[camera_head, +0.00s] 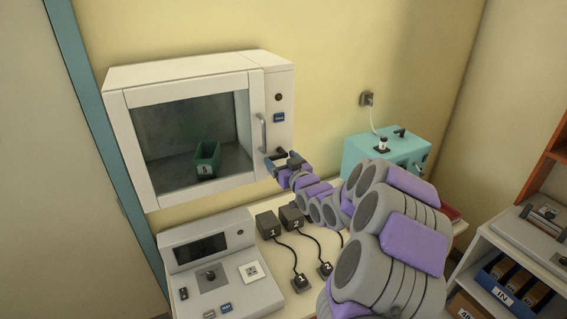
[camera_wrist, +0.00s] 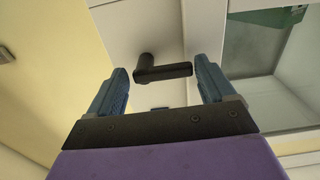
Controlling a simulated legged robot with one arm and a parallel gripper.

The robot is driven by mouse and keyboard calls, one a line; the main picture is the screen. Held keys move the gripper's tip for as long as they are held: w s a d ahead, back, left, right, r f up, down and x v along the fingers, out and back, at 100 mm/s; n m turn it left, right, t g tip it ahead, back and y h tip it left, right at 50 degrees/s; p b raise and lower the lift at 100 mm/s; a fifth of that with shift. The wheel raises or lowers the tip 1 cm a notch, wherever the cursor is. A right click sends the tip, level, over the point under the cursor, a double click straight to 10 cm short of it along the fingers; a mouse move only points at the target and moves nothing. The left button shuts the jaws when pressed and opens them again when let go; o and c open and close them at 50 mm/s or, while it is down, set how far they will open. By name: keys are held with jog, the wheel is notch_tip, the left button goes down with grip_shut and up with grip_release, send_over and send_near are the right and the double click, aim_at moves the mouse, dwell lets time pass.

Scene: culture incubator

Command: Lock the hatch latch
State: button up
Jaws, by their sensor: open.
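The white incubator (camera_head: 117,83) hangs at the wall with its glass hatch (camera_head: 180,135) closed against the body as far as I can see. A vertical handle (camera_head: 262,132) is on the hatch's right side. The dark latch lever (camera_wrist: 160,70) shows in the wrist view, lying roughly crosswise between my finger tips. In the head view the latch (camera_head: 276,154) is partly hidden by my gripper (camera_head: 284,164). My gripper (camera_wrist: 160,85) is open, with a blue finger on each side of the lever and a visible gap to both. A green container (camera_head: 207,157) stands inside behind the glass.
A control console (camera_head: 220,262) stands below on the white bench, with dark boxes marked 1 (camera_head: 269,225) and 2 (camera_head: 293,217) beside it. A teal device (camera_head: 365,150) sits at the right. A shelf (camera_head: 482,262) with a blue bin stands far right.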

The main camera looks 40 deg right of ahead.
jog(key=b+v, duration=0.9)
jog(key=v, duration=0.8)
jog(key=shift+s, duration=0.15)
jog(key=shift+d+f, duration=0.1)
dwell(0.4)
